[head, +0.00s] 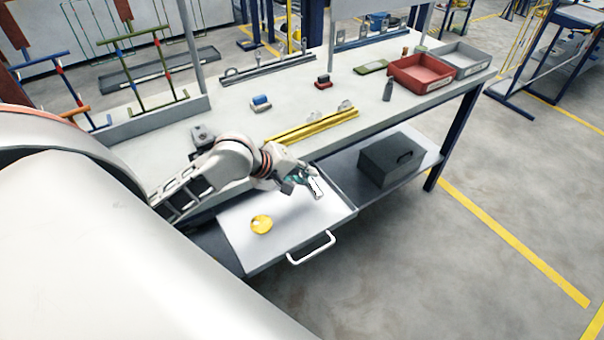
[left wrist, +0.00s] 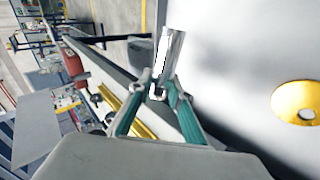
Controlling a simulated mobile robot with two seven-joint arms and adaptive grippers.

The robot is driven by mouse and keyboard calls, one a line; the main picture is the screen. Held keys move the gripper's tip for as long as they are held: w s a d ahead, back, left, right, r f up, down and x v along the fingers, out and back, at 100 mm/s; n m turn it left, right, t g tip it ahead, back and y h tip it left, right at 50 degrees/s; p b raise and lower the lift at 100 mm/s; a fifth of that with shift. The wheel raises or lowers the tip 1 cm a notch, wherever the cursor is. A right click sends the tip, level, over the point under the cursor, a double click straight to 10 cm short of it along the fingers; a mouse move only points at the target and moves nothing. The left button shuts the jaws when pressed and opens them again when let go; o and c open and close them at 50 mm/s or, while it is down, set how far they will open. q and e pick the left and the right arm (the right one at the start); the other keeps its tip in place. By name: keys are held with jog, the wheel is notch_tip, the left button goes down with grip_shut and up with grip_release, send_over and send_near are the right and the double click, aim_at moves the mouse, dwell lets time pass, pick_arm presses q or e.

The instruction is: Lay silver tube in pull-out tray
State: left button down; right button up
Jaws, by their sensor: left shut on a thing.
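The pull-out tray (head: 236,226) is pulled out below the workbench, a flat light surface with a white front handle (head: 311,249). My left gripper (head: 305,180) is above the tray's back right part. It is shut on the silver tube (head: 318,188), which sticks out past the fingertips. In the left wrist view the green-padded fingers (left wrist: 159,92) close on one end of the tube (left wrist: 175,55), and the tray surface shows beyond. The tube appears above the tray; I cannot tell the exact gap. My right gripper is not in view.
A yellow disc with a hole (head: 261,224) lies on the tray's left part. Yellow rails (head: 312,127) lie along the bench edge above. A dark box (head: 391,159) is on the lower shelf. Red (head: 420,75) and grey bins (head: 462,59) stand at the bench's far right.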

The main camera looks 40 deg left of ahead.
aim_at(301, 198)
pick_arm(q)
jog(key=shift+s+a+r+n+h, duration=0.2)
jog(key=shift+a+r+n+h, duration=0.15)
jog(key=shift+n, duration=0.25)
jog(key=shift+a, duration=0.1)
jog(key=shift+f+b, duration=0.3)
jog(key=shift+f, duration=2.5)
jog(key=c, duration=1.8)
grip_release()
jog(key=shift+s, duration=0.1)
jog(key=v, duration=1.2)
jog(key=shift+w+r, duration=0.15)
jog(key=shift+w, duration=0.05)
